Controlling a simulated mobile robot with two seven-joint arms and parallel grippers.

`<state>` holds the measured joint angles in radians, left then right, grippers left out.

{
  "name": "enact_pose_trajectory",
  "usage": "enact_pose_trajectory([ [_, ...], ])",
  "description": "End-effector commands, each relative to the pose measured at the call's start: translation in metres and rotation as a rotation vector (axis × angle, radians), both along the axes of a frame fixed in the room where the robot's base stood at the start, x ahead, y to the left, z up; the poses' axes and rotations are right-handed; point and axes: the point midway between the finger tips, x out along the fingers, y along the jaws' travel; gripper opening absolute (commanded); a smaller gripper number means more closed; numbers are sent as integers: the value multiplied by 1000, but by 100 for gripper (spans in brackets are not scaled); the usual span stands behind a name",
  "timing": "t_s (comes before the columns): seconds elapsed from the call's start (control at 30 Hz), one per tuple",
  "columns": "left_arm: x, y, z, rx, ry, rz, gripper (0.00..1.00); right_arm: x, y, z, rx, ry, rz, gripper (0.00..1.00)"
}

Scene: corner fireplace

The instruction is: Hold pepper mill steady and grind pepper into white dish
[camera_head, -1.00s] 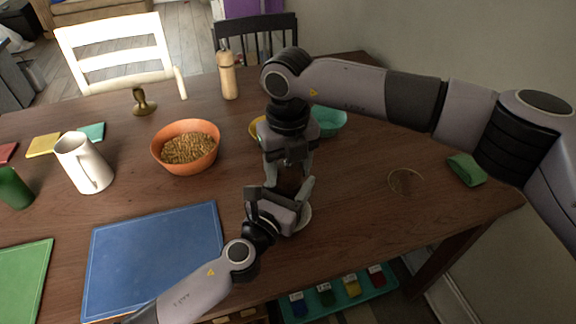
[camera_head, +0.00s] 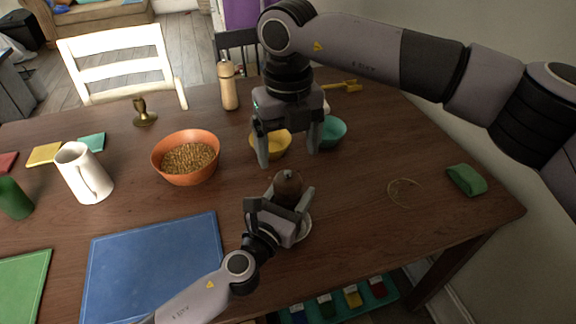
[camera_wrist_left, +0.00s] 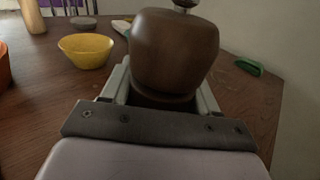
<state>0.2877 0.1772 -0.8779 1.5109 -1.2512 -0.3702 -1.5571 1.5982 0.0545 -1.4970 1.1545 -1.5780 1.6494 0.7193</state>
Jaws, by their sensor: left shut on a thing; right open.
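The dark brown pepper mill (camera_head: 287,186) with a small metal knob stands between the fingers of my left gripper (camera_head: 279,208). In the left wrist view its rounded brown top (camera_wrist_left: 172,50) fills the middle, with the fingers on both sides of it lower down.
An orange bowl of grain (camera_head: 186,158) and a white pitcher (camera_head: 84,174) stand left. A yellow bowl (camera_head: 270,144) and a teal bowl (camera_head: 332,132) are behind the mill. A light wooden bottle (camera_head: 228,86) stands farther back. The right tabletop is mostly clear, with a green block (camera_head: 467,180).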

Motion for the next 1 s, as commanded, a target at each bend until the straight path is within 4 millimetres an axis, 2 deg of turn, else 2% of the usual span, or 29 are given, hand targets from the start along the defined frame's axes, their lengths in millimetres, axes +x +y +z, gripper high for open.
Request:
enact_pose_trajectory([
  [0.1,0,0,-2,2,4,0,21,0,0,21,1,-2,1,83],
  [0.23,0,0,-2,2,4,0,21,0,0,35,0,-2,0,83],
  [0.7,0,0,-2,1,3,0,21,0,0,40,0,0,0,83],
  [0.73,0,0,-2,1,3,0,69,0,0,40,0,0,0,83],
  [0.8,0,0,-1,1,3,0,89,0,0,40,0,0,0,83],
  [1.0,0,0,-1,0,1,0,89,0,0,40,0,0,0,83],
])
